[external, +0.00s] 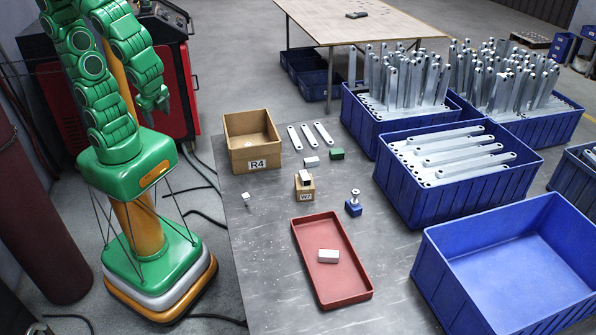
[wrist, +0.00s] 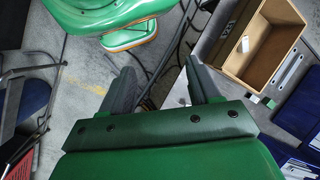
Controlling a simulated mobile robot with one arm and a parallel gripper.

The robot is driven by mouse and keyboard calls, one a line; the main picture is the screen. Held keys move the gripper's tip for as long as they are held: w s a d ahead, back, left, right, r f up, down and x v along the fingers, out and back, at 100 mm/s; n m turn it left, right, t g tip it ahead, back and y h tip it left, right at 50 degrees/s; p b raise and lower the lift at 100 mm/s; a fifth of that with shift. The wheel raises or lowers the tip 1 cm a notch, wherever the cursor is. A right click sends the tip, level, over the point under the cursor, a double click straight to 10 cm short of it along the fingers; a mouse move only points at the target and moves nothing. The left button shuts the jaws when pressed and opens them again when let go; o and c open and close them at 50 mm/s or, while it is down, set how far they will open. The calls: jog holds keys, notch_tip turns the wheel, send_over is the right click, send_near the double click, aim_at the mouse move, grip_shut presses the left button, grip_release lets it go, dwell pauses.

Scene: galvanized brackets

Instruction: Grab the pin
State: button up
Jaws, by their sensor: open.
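A small silvery pin-like piece (external: 354,194) with a round head stands upright in a blue block (external: 354,208) on the grey table. Another small pale piece (external: 246,197) lies near the table's left edge; it is too small to tell whether it is a pin. My gripper (external: 155,103) hangs at the left, above and beyond the table's left edge, well apart from both pieces. In the wrist view my gripper (wrist: 160,68) has its two dark fingers spread with nothing between them. The upright piece is not seen in the wrist view.
A cardboard box marked R4 (external: 234,151), a W7 block (external: 305,194), a green block (external: 337,154) and a red tray (external: 307,283) holding a white block (external: 328,256) share the table. Blue crates, several holding metal brackets, line the right. Bare table lies left of the tray.

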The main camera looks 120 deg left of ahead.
jog(key=w+a+f+m+y, duration=0.4)
jog(key=w+a+f+y, duration=0.15)
jog(key=w, duration=0.35)
jog(key=m+t+y, duration=0.5)
jog(key=m+t, duration=0.2)
jog(key=m, duration=0.9)
send_near(245, 201)
jog(key=shift+a, duration=1.2)
jog(key=shift+f, duration=0.15)
jog(key=shift+h+x, duration=0.25)
jog(key=shift+x, duration=1.05)
jog(key=shift+w+a+f, duration=0.2)
jog(key=shift+a+f, duration=0.9)
jog(key=shift+a, duration=0.3)
jog(key=shift+x, duration=0.85)
